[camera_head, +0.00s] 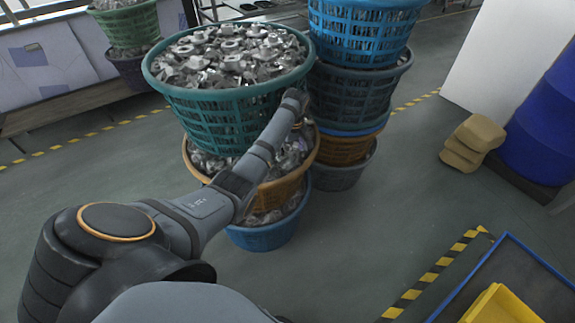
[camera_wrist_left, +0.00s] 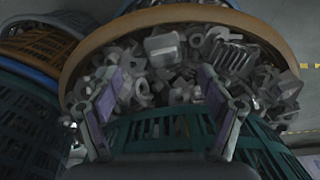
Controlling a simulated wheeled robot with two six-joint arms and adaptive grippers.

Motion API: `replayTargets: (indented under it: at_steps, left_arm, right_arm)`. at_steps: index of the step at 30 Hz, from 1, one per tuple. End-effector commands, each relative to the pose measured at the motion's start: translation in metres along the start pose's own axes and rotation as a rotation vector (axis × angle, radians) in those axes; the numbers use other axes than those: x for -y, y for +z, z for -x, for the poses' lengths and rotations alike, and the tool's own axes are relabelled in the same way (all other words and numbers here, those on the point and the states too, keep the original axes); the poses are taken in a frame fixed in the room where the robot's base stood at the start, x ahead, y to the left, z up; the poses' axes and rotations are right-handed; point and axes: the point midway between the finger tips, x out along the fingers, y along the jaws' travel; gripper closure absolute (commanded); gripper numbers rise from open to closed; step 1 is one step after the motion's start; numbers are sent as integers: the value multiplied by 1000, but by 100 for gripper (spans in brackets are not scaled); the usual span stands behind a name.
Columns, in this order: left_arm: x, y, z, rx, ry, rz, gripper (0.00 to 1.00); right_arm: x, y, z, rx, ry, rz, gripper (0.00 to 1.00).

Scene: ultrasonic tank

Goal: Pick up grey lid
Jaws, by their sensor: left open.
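My left arm reaches over the stacked baskets in the head view, with its end, where my left gripper (camera_head: 296,101) is, beside the teal basket's right side. In the left wrist view, the two fingers of my left gripper (camera_wrist_left: 158,78) stand apart with nothing held. They are in front of a basket with an orange-brown rim (camera_wrist_left: 72,68) full of grey metal parts (camera_wrist_left: 165,48). I cannot single out a grey lid among these parts. My right gripper is not in view.
A teal basket (camera_head: 225,105) heaped with metal parts tops the near stack, above an orange basket (camera_head: 271,192) and a blue basket (camera_head: 262,236). Another stack with a blue top basket (camera_head: 362,30) stands close behind. Open floor (camera_head: 350,245) lies in front.

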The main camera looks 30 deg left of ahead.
Motion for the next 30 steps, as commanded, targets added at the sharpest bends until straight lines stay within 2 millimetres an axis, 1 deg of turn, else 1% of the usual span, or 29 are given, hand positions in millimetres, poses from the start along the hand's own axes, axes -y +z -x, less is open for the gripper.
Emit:
replayTargets:
  at_steps: [2,6,9,12,18,30]
  left_arm:
    - [2,0,-7,2,-3,0,20]
    - [7,-1,-32,3,-4,0,20]
    - [6,0,-46,2,-2,0,20]
    - [6,-1,-52,1,-1,0,20]
    - [6,-1,-52,0,-1,-1,20]
    - [6,-1,-52,1,-1,-1,75]
  right_arm:
    - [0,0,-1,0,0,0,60]
    - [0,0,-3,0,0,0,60]
    - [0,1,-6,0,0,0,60]
    - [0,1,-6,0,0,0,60]
    - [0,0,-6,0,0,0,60]
    - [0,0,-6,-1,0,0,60]
